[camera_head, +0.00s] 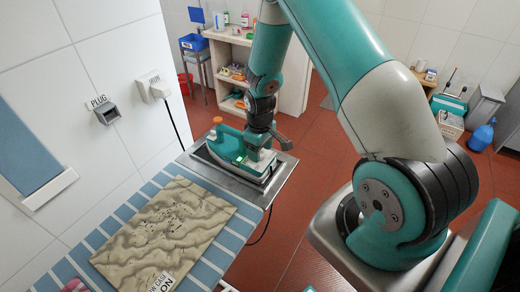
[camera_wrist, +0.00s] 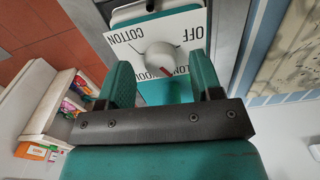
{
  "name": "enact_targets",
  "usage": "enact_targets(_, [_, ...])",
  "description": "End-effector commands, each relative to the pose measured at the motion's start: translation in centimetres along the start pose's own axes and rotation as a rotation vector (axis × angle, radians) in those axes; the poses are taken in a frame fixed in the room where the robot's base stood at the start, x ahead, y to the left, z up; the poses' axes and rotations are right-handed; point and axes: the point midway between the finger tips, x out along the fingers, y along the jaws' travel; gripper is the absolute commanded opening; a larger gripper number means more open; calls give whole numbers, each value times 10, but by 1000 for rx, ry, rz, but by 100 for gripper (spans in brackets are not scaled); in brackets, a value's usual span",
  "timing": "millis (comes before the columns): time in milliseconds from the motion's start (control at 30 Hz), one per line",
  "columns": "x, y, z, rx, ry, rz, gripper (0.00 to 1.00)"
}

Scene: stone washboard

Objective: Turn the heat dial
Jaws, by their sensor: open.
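A teal and white iron (camera_head: 227,140) rests on a metal stand at the end of the ironing board. In the wrist view its heat dial (camera_wrist: 160,54) is a pale round knob with a red mark, on a white plate (camera_wrist: 122,44). The plate reads COTTON, OFF and partly hidden words ending in LON and WOOL. The red mark points toward the lower words. My gripper (camera_wrist: 162,72) is open, its teal fingers on either side of the knob in the picture. Contact cannot be told. In the head view my gripper is over the iron and hides the dial.
A striped ironing board (camera_head: 222,238) carries a crumpled beige cloth (camera_head: 165,222). The metal stand (camera_head: 284,172) surrounds the iron.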

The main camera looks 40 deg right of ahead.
Motion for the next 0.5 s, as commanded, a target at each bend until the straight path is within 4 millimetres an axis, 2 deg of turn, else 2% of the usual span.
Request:
enact_targets(167, [11, 0, 0, 0, 0, 0, 59])
enact_targets(433, [13, 0, 0, 0, 1, 0, 59])
enact_targets(467, [13, 0, 0, 0, 1, 0, 55])
enact_targets(500, [13, 0, 0, 0, 1, 0, 46])
